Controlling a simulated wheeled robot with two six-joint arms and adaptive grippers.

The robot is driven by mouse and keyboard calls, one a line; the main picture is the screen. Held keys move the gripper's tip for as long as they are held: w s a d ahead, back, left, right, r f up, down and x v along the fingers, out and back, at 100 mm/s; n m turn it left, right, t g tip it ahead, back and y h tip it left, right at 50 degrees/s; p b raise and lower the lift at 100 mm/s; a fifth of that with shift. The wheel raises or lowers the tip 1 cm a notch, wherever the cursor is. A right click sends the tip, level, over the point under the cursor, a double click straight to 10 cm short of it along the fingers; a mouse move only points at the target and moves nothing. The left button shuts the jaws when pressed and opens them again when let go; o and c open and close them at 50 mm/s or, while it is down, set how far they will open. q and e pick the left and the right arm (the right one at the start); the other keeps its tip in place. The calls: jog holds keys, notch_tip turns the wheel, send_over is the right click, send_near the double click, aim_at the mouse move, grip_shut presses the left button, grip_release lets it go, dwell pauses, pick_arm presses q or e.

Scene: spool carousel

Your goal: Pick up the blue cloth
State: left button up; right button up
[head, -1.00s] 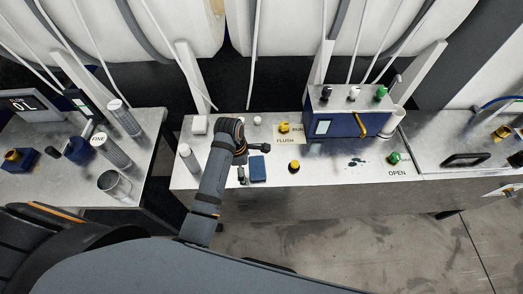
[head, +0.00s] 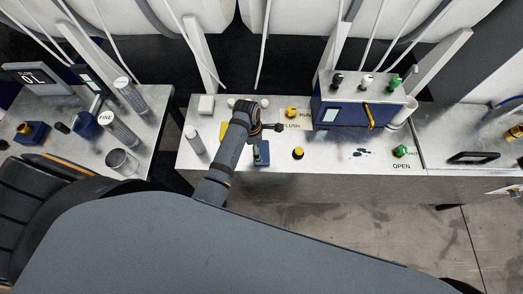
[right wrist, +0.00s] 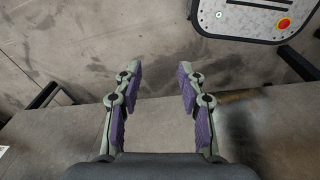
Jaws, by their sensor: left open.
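The cloth is not in that view.
A side table (head: 85,155) at left holds several canisters. Dark stains mark the bench.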

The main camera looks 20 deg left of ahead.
aim_at(261, 150)
pick_arm(q)
jog(key=f, duration=0.3)
jog(key=shift+w+d+p, duration=0.1)
jog(key=shift+d+p, duration=0.2)
jog(key=shift+d, duration=0.05)
jog(key=shift+f, duration=0.15)
jog(key=c, duration=0.7)
pick_arm(e)
jog(key=shift+s+a+r, duration=0.1)
jog(key=shift+s+r, duration=0.4)
jog(key=shift+s, duration=0.35)
pick_arm(q)
jog(key=shift+w, duration=0.1)
